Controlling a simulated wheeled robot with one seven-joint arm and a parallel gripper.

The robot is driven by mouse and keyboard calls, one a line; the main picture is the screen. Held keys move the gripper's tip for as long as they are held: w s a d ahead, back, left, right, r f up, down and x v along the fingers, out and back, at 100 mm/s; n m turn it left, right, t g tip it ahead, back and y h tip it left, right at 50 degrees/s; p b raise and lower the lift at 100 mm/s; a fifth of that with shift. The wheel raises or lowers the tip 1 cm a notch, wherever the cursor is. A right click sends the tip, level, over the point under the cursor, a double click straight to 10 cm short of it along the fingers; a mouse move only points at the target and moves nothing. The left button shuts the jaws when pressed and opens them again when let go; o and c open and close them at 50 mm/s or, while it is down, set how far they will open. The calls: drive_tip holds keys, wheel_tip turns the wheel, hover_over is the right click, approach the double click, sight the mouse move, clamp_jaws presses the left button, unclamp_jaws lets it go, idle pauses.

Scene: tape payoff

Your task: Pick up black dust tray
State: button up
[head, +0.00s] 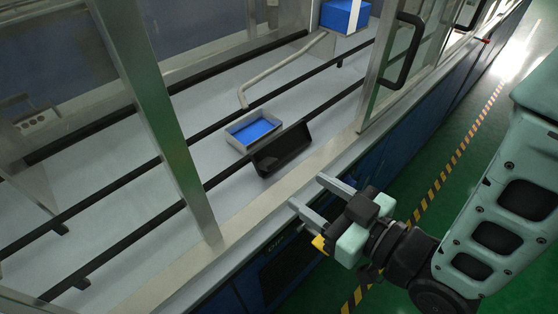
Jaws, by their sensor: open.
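The black dust tray (283,151) rests in the machine bay just behind its front ledge, tilted against or beside the front black rail. Its open side faces up and toward me. My gripper (307,191) is open and empty, with its two grey fingers over the front ledge. The fingers point toward the tray from below right in the picture and stand apart from it. I cannot tell the exact height of the fingers above the ledge.
A grey box with a blue inside (253,130) sits right behind the tray. A metal post (165,115) stands to the left, and a door frame with a black handle (404,50) to the right. Long black rails (110,185) cross the bay. The front ledge (232,225) is clear.

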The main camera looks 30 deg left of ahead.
sight(274, 166)
drive_tip(key=b+x, duration=0.2)
drive_tip(key=x, duration=0.3)
drive_tip(key=shift+w+a+b, duration=0.1)
drive_tip(key=shift+a+b, duration=0.2)
drive_tip(key=shift+w+f+p+x, duration=0.15)
drive_tip(key=shift+p+x, duration=0.2)
drive_tip(key=shift+x, duration=1.15)
drive_tip(key=shift+w+f+p+x, duration=0.2)
drive_tip(key=shift+p+x, duration=0.1)
drive_tip(key=shift+x, duration=1.2)
drive_tip(key=shift+d, duration=0.15)
drive_tip(key=c, duration=1.1)
drive_tip(key=shift+r, duration=0.1)
clamp_jaws()
